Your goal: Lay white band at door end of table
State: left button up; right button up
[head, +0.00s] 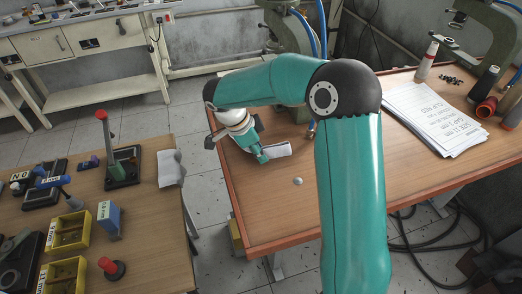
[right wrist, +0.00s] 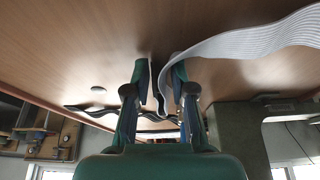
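A white band (head: 277,151) lies at the left part of the right-hand wooden table, beside my right gripper (head: 259,154). In the right wrist view, the band (right wrist: 250,38) is pale, ribbed and wavy. I cannot tell whether a finger touches the band. My left gripper is not in view.
A small grey disc (head: 298,181) sits on the right-hand table (head: 270,215). White sheets (head: 432,118) lie at its right. Across a gap, the left table (head: 150,235) holds yellow bins (head: 69,232) and a white crumpled piece (head: 171,168) at its edge.

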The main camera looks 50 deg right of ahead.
jog(key=shift+o, duration=1.3)
jog(key=v, duration=1.2)
jog(key=shift+a, duration=0.1)
